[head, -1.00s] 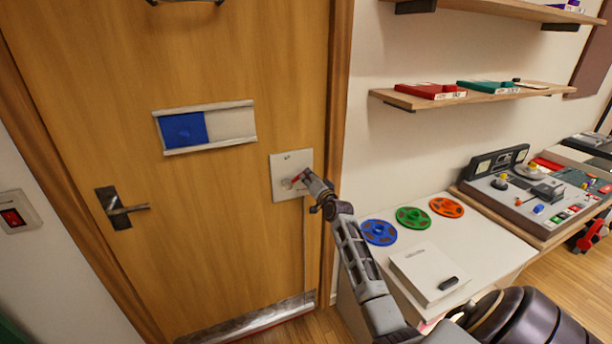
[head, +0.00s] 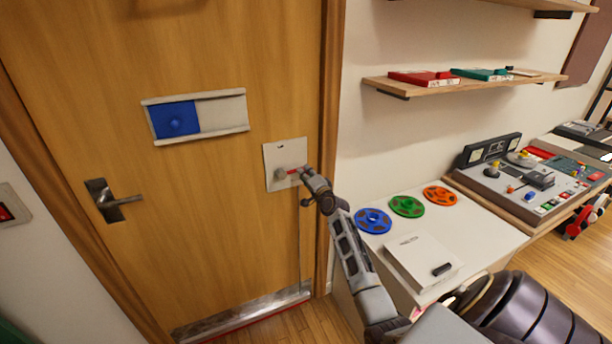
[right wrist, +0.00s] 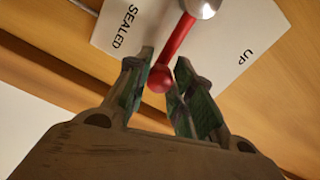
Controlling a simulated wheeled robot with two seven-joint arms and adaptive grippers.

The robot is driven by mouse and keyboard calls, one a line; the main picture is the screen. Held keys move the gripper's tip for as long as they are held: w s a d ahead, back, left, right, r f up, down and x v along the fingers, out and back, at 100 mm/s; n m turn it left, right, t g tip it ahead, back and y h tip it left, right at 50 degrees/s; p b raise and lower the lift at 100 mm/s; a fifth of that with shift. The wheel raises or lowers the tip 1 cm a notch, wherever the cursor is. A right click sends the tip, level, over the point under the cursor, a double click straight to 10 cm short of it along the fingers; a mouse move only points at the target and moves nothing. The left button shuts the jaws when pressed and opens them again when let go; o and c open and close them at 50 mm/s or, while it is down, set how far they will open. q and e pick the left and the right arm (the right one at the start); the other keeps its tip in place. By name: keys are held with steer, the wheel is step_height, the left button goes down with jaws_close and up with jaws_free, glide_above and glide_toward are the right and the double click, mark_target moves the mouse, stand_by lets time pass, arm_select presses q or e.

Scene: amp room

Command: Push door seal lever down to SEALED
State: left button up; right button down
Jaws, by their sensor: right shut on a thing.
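The door seal lever (head: 294,171) is a red rod on a silver pivot, mounted on a pale plate (head: 272,153) at the right side of the wooden door. In the head view it points right, nearly level. In the right wrist view the red lever (right wrist: 176,45) ends in a round knob, with "SEALED" and "UP" printed on the plate to either side. My right gripper (head: 305,172) is at the lever's free end. In the right wrist view its fingers (right wrist: 164,60) are shut on the knob end. My left gripper is not in view.
A door handle (head: 115,201) and a blue-and-white sliding sign (head: 197,116) are on the door. Right of the door frame, a white cabinet top (head: 480,225) holds reels and a white box (head: 423,262). A shelf (head: 420,92) hangs above.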

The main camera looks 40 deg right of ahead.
steer(key=shift+f, duration=0.15)
steer(key=c, duration=1.2)
jaws_free()
steer(key=shift+c, duration=0.2)
steer(key=shift+s, duration=0.2)
steer(key=v, duration=1.1)
steer(key=shift+s, duration=0.35)
steer(key=shift+n, duration=0.3)
